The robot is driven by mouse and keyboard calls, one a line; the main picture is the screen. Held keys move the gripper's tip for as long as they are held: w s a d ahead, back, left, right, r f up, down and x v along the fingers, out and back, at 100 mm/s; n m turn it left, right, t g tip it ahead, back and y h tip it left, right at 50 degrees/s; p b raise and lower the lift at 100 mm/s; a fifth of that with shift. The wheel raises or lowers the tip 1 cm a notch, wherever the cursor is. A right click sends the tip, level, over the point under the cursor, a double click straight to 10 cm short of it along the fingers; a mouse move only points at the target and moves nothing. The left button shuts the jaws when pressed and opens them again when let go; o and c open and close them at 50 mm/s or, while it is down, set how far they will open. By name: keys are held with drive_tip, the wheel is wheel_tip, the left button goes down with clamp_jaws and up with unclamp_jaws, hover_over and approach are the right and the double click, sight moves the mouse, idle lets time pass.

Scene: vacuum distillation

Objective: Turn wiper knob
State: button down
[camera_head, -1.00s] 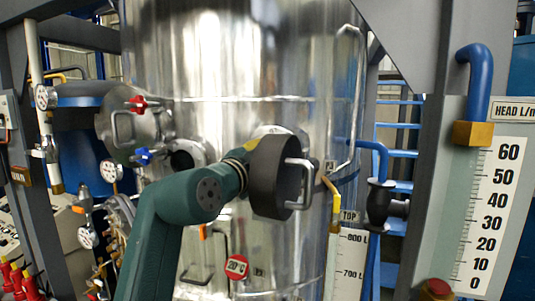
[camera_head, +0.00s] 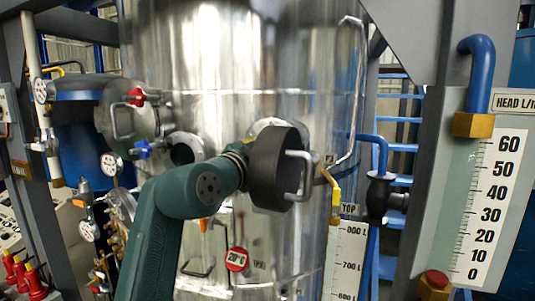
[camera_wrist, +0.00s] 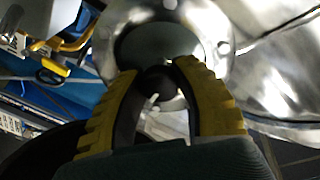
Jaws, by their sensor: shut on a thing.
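In the wrist view, my gripper (camera_wrist: 157,70) has two yellow ribbed fingers with dark inner pads. They are closed in on a small dark rounded part, which I take for the wiper knob (camera_wrist: 158,80). Its outline is mostly lost in shadow between the fingers, so its turn angle cannot be read. A shiny round metal flange (camera_wrist: 216,45) lies just beyond the fingertips. In the head view, my green arm reaches up to the front of the steel vessel (camera_head: 215,75). The fingers and the knob are hidden there.
Red (camera_head: 137,97) and blue (camera_head: 143,149) valve handles sit left of my arm. A yellow lever (camera_head: 335,197) and a dark valve with a blue pipe stand to the right. A level scale (camera_head: 490,213) stands far right.

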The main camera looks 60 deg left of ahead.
drive_tip(key=n, duration=0.4)
drive_tip(key=n+y, duration=0.1)
drive_tip(key=n, duration=0.4)
drive_tip(key=n+y, duration=0.1)
drive_tip(key=n, duration=0.4)
drive_tip(key=shift+n+g+y, duration=0.4)
drive_tip(key=shift+n+g, duration=0.1)
drive_tip(key=shift+n, duration=2.2)
drive_tip(key=c, duration=0.7)
unclamp_jaws()
